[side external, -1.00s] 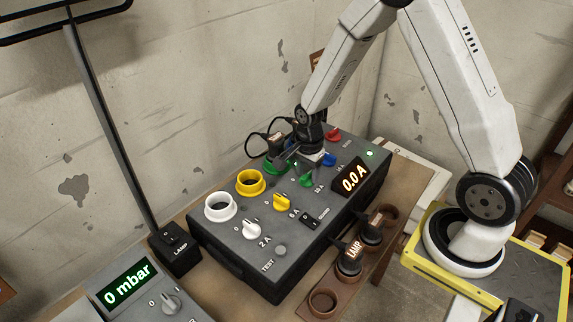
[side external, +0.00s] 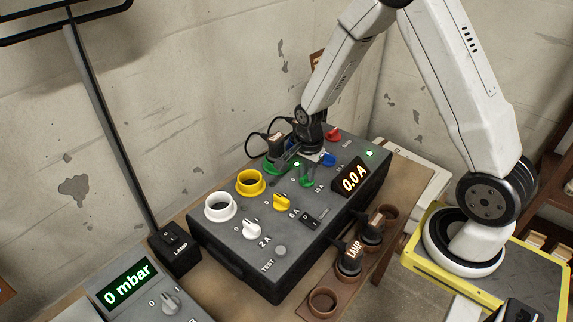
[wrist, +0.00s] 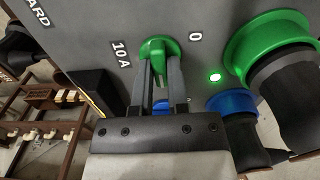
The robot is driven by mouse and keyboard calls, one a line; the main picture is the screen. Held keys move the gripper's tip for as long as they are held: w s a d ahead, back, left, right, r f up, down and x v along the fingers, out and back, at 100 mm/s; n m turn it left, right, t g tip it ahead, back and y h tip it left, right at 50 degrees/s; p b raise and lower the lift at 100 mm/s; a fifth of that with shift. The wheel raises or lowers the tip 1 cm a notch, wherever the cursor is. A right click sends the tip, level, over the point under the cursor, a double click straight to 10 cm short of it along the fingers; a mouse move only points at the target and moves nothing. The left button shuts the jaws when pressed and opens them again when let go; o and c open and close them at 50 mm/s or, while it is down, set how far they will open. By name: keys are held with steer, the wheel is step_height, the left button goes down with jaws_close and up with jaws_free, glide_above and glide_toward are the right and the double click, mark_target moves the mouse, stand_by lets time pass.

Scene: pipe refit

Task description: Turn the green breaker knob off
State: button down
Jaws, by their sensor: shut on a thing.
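The green breaker knob (wrist: 158,47) sits between the two fingers of my gripper (wrist: 160,65) in the wrist view. The gripper is shut on its handle. The label 10 A is to its left and the label 0 to its right. Which label the handle points to is hard to tell. In the side view the green knob (side external: 306,181) shows just below my gripper, partly hidden. A small green light (wrist: 214,77) glows beside it on the grey breaker box (side external: 235,240).
A green socket (wrist: 262,45) with a dark plug is close to the right of my fingers. A blue socket (wrist: 232,102) is below it. White (side external: 252,229), yellow (side external: 283,202) and red (side external: 333,134) knobs share the box. The display (side external: 355,178) reads 0.0 A.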

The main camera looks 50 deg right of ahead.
steer(key=n, duration=1.7)
steer(key=shift+n, duration=0.3)
stand_by(0.4)
steer(key=c, duration=0.6)
jaws_free()
